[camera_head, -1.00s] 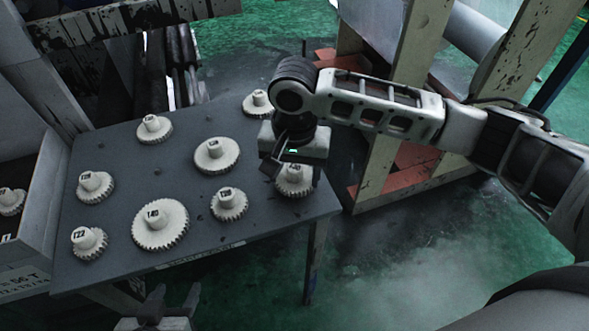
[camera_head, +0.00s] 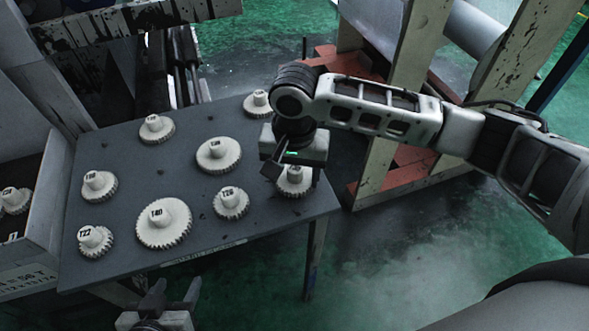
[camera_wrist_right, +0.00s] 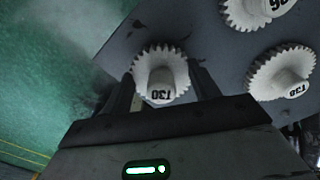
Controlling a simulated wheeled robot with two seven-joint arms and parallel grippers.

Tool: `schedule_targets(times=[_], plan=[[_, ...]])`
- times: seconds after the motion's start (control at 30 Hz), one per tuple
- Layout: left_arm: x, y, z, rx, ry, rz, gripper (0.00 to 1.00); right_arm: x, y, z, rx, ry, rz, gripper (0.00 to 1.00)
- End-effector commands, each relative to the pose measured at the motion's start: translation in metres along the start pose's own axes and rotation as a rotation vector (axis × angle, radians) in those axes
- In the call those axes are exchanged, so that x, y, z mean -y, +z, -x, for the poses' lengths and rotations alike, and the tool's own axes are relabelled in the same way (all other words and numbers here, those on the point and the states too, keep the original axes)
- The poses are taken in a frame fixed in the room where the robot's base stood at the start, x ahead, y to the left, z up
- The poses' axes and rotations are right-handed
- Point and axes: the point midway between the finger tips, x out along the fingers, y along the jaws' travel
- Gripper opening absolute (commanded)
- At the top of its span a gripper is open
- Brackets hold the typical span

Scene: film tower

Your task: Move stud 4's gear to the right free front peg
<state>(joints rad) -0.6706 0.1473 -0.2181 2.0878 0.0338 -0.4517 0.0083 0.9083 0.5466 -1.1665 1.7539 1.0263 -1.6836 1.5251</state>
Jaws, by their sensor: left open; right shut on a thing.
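My right gripper (camera_head: 292,170) is at the table's right corner, shut on a pale toothed gear (camera_head: 294,182). In the right wrist view the gear (camera_wrist_right: 160,74) sits between the fingers, its hub label reading about T30. Whether the gear touches the tabletop is unclear. Other pale gears stand on the dark table (camera_head: 150,200): a large T40 gear (camera_head: 163,224), a T22 gear (camera_head: 95,240), a T28 gear (camera_head: 231,203) and several others. Stud numbers and bare pegs are not clearly readable. My left gripper (camera_head: 176,290) is open and empty below the front edge.
A bin (camera_head: 40,215) with gears stands left of the table. A wooden frame with reddish shelves (camera_head: 405,170) stands close at the right, behind my right arm. Small dark spots mark the tabletop between gears. Green floor lies open at the front right.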

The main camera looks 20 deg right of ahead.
Motion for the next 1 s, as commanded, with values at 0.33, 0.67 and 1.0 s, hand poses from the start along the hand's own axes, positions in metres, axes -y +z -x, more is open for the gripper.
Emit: schedule_targets(times=[0.33,0.67,1.0], plan=[[0.000,0.000,0.000,0.000,0.000,0.000,0.53,0.000,0.000,-0.001,0.000,0.000,0.000,0.36],[0.000,0.001,-0.001,0.000,0.000,0.000,0.53,0.000,0.000,-0.006,0.000,0.000,-0.001,0.36],[0.000,0.001,-0.001,0.000,0.000,0.000,0.53,0.000,0.000,-0.011,0.000,0.000,-0.001,0.36]])
